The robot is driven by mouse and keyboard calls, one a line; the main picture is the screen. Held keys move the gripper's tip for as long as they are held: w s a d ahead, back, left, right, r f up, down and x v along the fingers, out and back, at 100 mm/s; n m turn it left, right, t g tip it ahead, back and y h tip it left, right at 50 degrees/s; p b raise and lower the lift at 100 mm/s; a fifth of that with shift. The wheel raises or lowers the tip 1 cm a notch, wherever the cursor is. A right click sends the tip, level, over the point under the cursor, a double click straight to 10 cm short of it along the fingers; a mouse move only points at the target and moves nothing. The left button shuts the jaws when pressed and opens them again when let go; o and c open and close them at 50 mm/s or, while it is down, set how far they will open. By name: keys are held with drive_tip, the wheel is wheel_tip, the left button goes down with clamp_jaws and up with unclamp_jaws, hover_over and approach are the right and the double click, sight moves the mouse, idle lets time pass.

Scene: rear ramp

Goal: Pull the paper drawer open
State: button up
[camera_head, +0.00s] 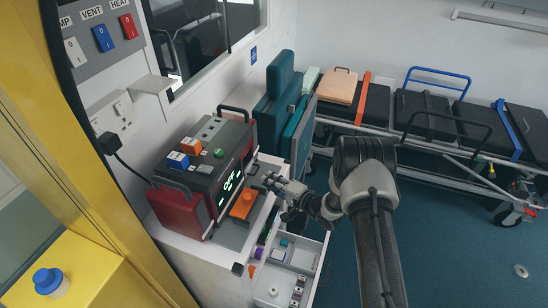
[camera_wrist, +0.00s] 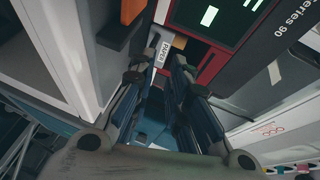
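A white tag reading PAPER (camera_wrist: 161,47) shows in the wrist view, on the lower part of the red and dark grey monitor (camera_wrist: 212,22). It lies just beyond and between my fingertips. The monitor (camera_head: 203,172) stands on a white cabinet in the head view, its green-lit screen facing right. My gripper (camera_head: 270,180) is in front of the monitor's right side. In the wrist view its two fingers (camera_wrist: 160,70) are apart, with a gap between them. I cannot tell whether they touch the paper drawer. The drawer's outline is mostly hidden.
A white drawer (camera_head: 322,262) with small items stands open below my gripper. An orange block (camera_head: 243,204) lies beside the monitor. A stretcher (camera_head: 425,118) with black pads stands along the far wall.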

drive_tip(key=p+v, duration=0.4)
drive_tip(key=v, duration=1)
drive_tip(key=shift+s+a+r, duration=0.25)
drive_tip(key=shift+a, duration=0.05)
idle(0.4)
idle(0.5)
drive_tip(key=s+a+r+v, duration=0.1)
drive_tip(key=s+a+v, duration=0.1)
drive_tip(key=v, duration=1.2)
drive_tip(key=shift+a+r, duration=0.1)
drive_tip(key=shift+a, duration=0.05)
